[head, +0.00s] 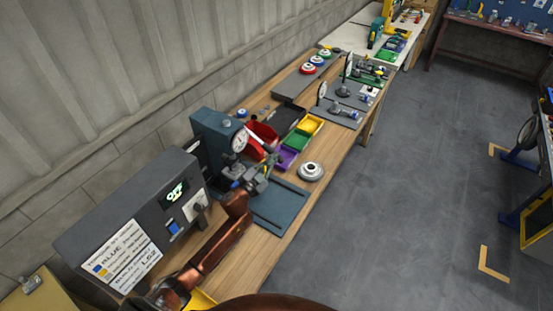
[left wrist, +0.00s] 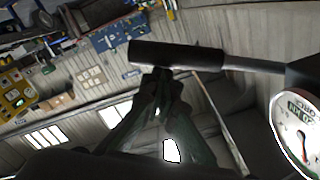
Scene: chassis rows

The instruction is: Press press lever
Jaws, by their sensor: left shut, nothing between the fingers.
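The press (head: 212,142) is a blue-grey upright housing with a round white gauge (head: 239,140) on its front. Its lever (head: 256,138) is a pale rod sticking out to the right of the gauge. In the left wrist view the lever's dark grip (left wrist: 176,56) lies across the picture, and the gauge (left wrist: 297,128) shows at the right edge. My left gripper (head: 270,160) is shut and empty at the outer end of the lever. In the left wrist view its fingertips (left wrist: 160,74) meet the grip's lower edge; I cannot tell whether they touch. My right gripper is not in view.
A dark control box (head: 135,222) with a lit display stands left of the press. A blue-grey plate (head: 280,207) and a round metal part (head: 311,171) lie on the wooden bench. Purple (head: 285,158), green (head: 297,140) and yellow (head: 310,125) bins stand behind. The floor at right is mostly clear.

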